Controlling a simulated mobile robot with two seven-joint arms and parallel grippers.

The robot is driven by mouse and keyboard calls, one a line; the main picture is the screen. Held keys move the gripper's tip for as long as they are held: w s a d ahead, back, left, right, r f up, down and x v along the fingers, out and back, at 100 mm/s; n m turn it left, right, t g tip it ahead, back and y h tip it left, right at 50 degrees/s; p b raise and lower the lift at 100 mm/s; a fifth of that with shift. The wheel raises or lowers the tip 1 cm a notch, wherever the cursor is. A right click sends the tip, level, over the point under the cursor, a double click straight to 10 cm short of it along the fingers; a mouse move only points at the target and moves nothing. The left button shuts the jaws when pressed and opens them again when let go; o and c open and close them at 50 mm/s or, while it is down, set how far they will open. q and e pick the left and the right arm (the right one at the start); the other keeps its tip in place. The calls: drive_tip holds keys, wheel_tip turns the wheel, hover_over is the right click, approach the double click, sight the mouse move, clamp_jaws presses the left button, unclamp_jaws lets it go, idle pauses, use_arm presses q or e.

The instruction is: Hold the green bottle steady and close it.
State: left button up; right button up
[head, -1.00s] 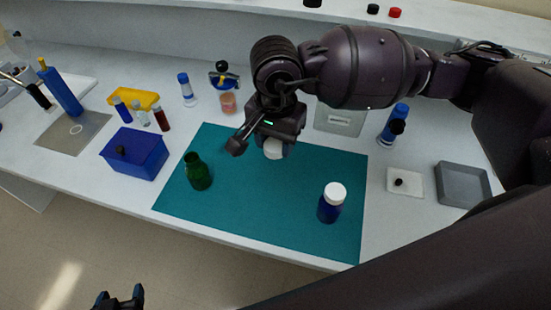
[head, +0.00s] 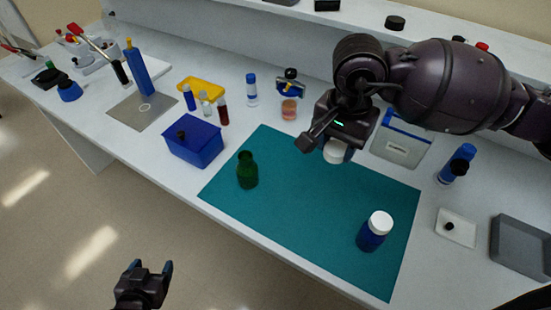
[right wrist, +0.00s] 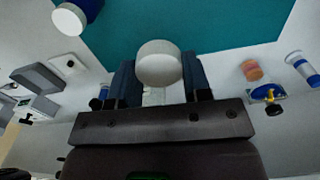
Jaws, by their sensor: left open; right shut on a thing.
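The green bottle (head: 247,171) stands upright and uncapped on the left part of the teal mat (head: 300,215). My right gripper (head: 338,148) is above the back of the mat, to the right of the green bottle and apart from it. It is shut on a white cap (head: 334,156), which also shows between its fingers in the right wrist view (right wrist: 158,62). My left gripper (head: 147,272) is open and empty, in front of the bench and low in the head view, well away from the bottle.
A blue bottle with a white cap (head: 374,231) stands on the mat's right part. A blue box (head: 194,142) is left of the green bottle. Vials and a yellow rack (head: 203,88) stand behind it. A grey tray (head: 520,247) lies at the right. The mat between the bottles is clear.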

use_arm(q)
drive_tip(key=shift+s+f, duration=0.1)
drive_tip(key=shift+s, duration=0.05)
use_arm(e)
drive_tip(key=w+d+f+n, duration=0.4)
drive_tip(key=d+f+n, duration=0.1)
drive_tip(key=d+n, duration=0.2)
drive_tip(key=shift+n, duration=0.3)
drive_tip(key=shift+d+f, duration=0.1)
use_arm(q)
drive_tip(key=c, duration=0.5)
drive_tip(key=shift+w+a, duration=0.15)
drive_tip(key=shift+w, duration=0.05)
